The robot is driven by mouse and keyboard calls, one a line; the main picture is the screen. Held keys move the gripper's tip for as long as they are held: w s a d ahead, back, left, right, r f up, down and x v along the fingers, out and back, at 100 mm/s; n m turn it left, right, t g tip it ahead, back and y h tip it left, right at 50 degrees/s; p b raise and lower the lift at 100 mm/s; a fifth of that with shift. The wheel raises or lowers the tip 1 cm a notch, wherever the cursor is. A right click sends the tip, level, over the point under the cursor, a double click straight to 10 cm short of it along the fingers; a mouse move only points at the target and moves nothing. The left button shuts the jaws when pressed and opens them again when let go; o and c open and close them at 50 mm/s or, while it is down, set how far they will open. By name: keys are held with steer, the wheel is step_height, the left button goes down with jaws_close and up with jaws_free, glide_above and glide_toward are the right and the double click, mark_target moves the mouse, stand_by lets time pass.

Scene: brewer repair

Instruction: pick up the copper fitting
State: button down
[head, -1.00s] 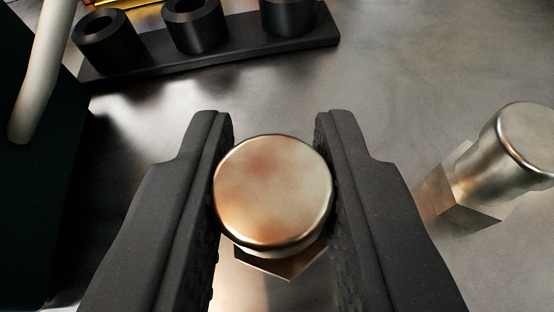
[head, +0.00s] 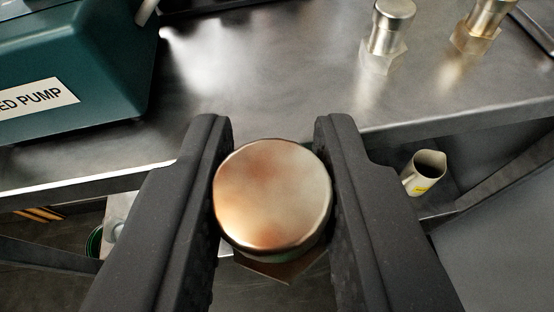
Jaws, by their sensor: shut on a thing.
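The copper fitting (head: 272,195) has a round, shiny cap with a reddish copper tint and a hex part (head: 272,266) showing just below it. My gripper (head: 273,190) is shut on it, with one dark finger on each side of the cap. The fitting is held in front of the bench's front edge, with the lower shelf area behind it in the picture. Its lower end is hidden under the cap.
A teal pump box (head: 95,70) with a label stands on the metal bench (head: 260,70) at the left. A silver fitting (head: 388,28) and a brass-toned fitting (head: 478,28) stand at the back right. Below the bench, a pale cup (head: 424,172) sits at the right.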

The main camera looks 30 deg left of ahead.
mark_target(270, 263)
steer(key=shift+v, duration=0.75)
steer(key=shift+s+f+b, duration=0.15)
steer(key=shift+f+b, duration=0.15)
steer(key=shift+b, duration=0.35)
steer(key=shift+s+d+b, duration=0.1)
steer(key=shift+s+b, duration=0.1)
steer(key=shift+b, duration=0.2)
steer(key=shift+b+v, duration=0.8)
steer(key=shift+b, duration=0.2)
steer(key=shift+s+d+f, duration=0.1)
